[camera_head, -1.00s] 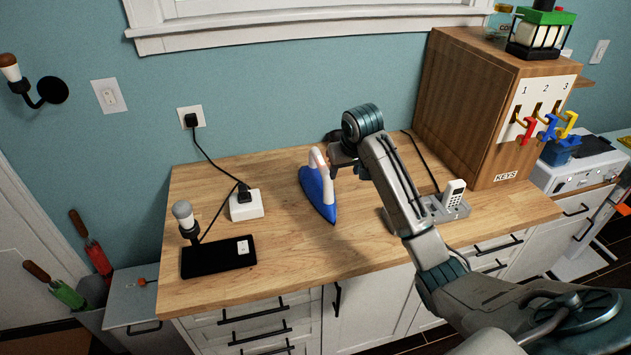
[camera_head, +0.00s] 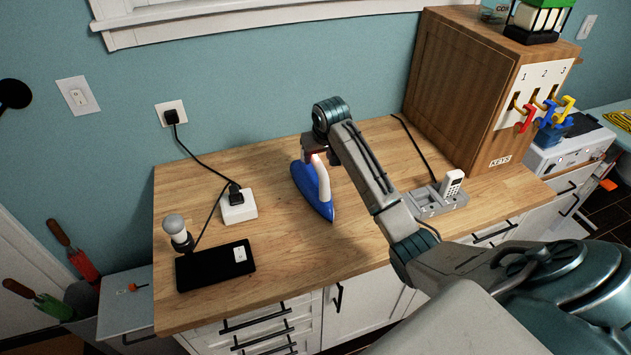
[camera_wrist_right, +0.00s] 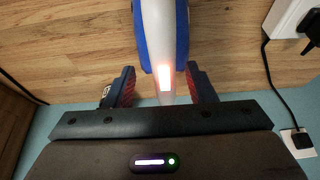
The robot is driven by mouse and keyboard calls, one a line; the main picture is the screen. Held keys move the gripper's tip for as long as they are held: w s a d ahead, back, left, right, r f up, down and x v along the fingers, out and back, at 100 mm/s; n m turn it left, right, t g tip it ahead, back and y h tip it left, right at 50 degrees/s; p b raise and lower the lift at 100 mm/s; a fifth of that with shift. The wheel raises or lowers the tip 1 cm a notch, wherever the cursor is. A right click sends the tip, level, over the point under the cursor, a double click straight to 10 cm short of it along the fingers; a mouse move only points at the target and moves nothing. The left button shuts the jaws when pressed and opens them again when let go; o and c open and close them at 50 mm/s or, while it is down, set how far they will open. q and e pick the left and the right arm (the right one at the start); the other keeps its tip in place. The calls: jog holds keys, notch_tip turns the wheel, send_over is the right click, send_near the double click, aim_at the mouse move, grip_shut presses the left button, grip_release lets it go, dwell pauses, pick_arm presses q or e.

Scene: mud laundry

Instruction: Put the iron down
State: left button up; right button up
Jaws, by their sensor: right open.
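The blue and white iron (camera_head: 299,178) rests on the wooden counter (camera_head: 270,270), its pointed end toward the front edge. My right gripper (camera_head: 313,150) is at the iron's rear end, partly hidden by my own arm in the head view. In the right wrist view the iron (camera_wrist_right: 180,35) lies ahead of the gripper (camera_wrist_right: 160,82). The two red-padded fingers are apart, with the white handle end and a glowing light between them. I see no finger clearly pressing on the handle. My left gripper is not in view.
A white socket block (camera_head: 238,206) and a black board with a bulb (camera_head: 215,267) stand left of the iron. A grey cradle with a white handset (camera_head: 452,184) and a wooden key cabinet (camera_head: 455,95) stand right. Counter around the iron's tip is bare.

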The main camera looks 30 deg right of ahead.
aim_at(316, 158)
jog(key=p+x, duration=0.1)
jog(key=x, duration=0.2)
jog(key=shift+w+a+p, duration=0.2)
jog(key=shift+a+p, duration=0.05)
jog(key=shift+p, duration=0.1)
jog(key=shift+f, duration=0.3)
jog(key=shift+w+f, duration=0.1)
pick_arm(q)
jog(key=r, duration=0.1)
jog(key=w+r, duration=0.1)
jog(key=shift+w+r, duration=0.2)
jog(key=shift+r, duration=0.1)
pick_arm(e)
jog(key=shift+f, duration=0.25)
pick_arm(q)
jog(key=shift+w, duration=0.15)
pick_arm(e)
grip_shut()
